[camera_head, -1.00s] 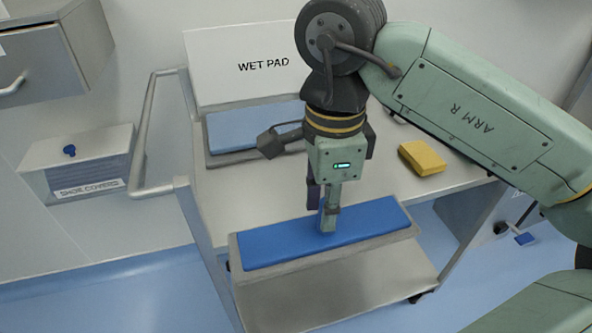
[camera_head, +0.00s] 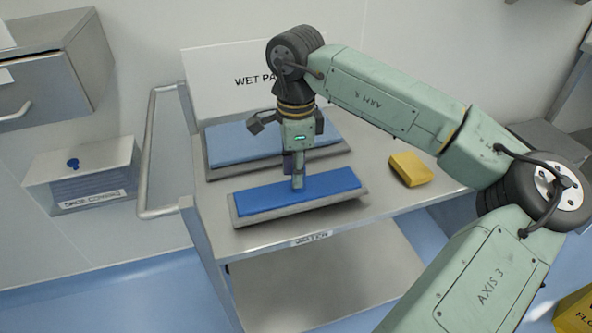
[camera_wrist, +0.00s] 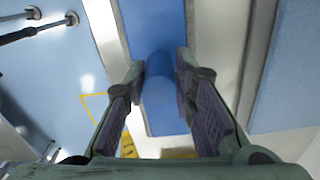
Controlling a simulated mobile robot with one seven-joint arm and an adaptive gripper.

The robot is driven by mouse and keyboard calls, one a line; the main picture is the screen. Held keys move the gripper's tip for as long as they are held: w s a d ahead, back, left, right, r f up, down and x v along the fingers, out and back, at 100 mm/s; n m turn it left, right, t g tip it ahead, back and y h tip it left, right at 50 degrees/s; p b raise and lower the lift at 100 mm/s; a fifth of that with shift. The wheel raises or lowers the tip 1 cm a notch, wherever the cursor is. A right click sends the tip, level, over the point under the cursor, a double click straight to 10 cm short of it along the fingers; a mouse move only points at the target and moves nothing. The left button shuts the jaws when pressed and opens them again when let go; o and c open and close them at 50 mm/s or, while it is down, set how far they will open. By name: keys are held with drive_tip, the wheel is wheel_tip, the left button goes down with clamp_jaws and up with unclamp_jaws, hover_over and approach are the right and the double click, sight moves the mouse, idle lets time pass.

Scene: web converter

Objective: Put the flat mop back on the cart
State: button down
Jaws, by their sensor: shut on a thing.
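The flat mop (camera_head: 255,201) is a long blue pad on a grey plate. My gripper (camera_head: 296,182) is shut on its blue upright grip, which shows between the fingers in the wrist view (camera_wrist: 160,85). The mop lies level over the front left part of the cart's top (camera_head: 375,168). Whether it touches the top or hangs just above it, I cannot tell. The fingers hide part of the grip.
Behind the mop, a grey tray (camera_head: 213,174) holds a light blue pad, with a WET PAD sign (camera_head: 220,75) behind. A yellow block (camera_head: 410,169) sits to the right. The cart's rail handle (camera_head: 149,150) stands at the left. The top between mop and block is clear.

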drive_tip(key=shift+f, duration=0.8)
drive_tip(key=shift+f, duration=0.1)
drive_tip(key=c, duration=1.3)
unclamp_jaws()
drive_tip(key=shift+c, duration=0.2)
wheel_tip(320, 180, up, 12)
drive_tip(key=b, duration=0.2)
